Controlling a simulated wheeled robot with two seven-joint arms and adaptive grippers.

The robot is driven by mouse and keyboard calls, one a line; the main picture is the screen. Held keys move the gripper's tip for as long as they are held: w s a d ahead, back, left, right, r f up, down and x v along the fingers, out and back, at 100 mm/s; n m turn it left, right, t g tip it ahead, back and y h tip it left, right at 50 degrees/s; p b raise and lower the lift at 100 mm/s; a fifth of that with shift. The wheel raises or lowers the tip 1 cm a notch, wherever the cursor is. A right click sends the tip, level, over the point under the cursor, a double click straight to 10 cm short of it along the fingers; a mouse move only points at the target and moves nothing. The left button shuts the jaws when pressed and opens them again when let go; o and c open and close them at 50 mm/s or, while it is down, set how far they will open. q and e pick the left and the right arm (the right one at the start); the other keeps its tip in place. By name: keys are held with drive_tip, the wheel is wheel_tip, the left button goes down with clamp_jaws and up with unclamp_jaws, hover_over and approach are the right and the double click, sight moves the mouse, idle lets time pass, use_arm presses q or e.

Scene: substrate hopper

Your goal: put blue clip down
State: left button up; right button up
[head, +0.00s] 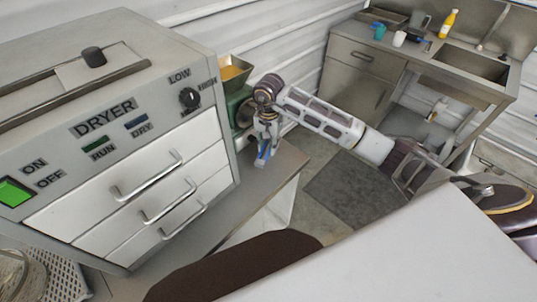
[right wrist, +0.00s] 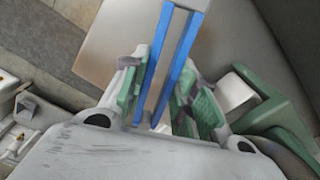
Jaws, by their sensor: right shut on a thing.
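The blue clip (head: 263,155) is between the fingers of my right gripper (head: 266,136), beside the dryer. In the right wrist view the clip (right wrist: 181,55) shows as two long blue bars reaching out from between the green finger pads of my right gripper (right wrist: 168,100). The gripper is shut on it. The clip is over the grey bench top (head: 222,214); I cannot tell whether it touches the surface. My left gripper is not in view.
The dryer (head: 110,130) with three drawers stands at the left. A green hopper (head: 236,105) with yellow contents is behind my right gripper. A sink counter (head: 370,55) with cups and a yellow bottle (head: 448,23) is at the back right.

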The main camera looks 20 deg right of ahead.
drive_tip(key=shift+f, duration=1.05)
drive_tip(key=shift+f+p, duration=0.35)
drive_tip(key=shift+f, duration=1.7)
drive_tip(key=shift+f, duration=0.2)
drive_tip(key=o, duration=1)
drive_tip(key=shift+r, duration=0.25)
